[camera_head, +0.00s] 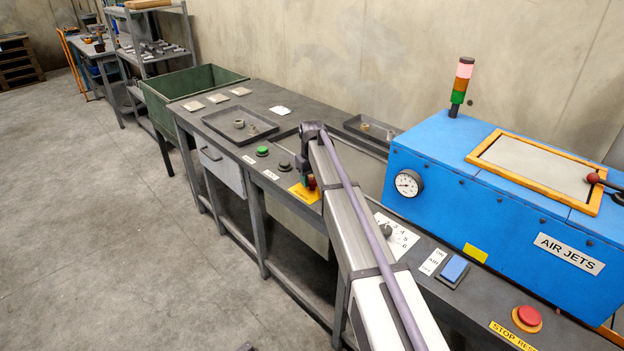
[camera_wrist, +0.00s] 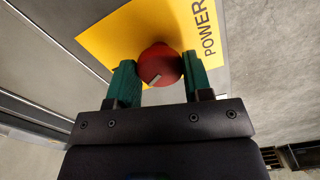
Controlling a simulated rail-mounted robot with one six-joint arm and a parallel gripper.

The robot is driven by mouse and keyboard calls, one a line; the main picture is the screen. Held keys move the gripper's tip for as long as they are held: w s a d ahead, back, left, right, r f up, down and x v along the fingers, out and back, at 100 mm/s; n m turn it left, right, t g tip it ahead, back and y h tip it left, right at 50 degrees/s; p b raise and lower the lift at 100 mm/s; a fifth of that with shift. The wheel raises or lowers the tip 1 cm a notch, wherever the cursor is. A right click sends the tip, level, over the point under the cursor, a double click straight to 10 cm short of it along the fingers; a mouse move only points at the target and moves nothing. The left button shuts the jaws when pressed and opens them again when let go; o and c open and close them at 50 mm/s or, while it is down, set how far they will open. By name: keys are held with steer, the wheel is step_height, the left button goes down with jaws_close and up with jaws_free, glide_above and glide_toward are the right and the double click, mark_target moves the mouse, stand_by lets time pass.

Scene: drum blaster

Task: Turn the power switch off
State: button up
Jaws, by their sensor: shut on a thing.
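The power switch is a round red knob (camera_wrist: 160,66) with a pale mark on its face, set on a yellow plate (camera_wrist: 137,32) lettered "POWER". In the wrist view, my gripper (camera_wrist: 159,78) has its two green fingers on either side of the knob, shut on it. In the head view, the red knob (camera_head: 311,182) and its yellow plate (camera_head: 304,193) sit near the bench's front edge, partly hidden by my arm. The end of my arm is over the knob there, and my fingers are mostly hidden.
A green button (camera_head: 262,151) and a dark knob (camera_head: 284,166) are left of the switch. A numbered dial (camera_head: 387,231), a blue rocker (camera_head: 454,270) and a red stop button (camera_head: 527,317) are to the right. The blue blaster cabinet (camera_head: 480,190) stands behind them.

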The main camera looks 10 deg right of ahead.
mark_target(312, 180)
steer(key=n, duration=0.6)
steer(key=shift+n, duration=0.3)
steer(key=n, duration=0.5)
steer(key=shift+n, duration=0.4)
steer(key=o, duration=0.9)
step_height(312, 180, up, 11)
steer(key=p, duration=1)
steer(key=shift+f+p, duration=0.1)
steer(key=shift+p, duration=0.3)
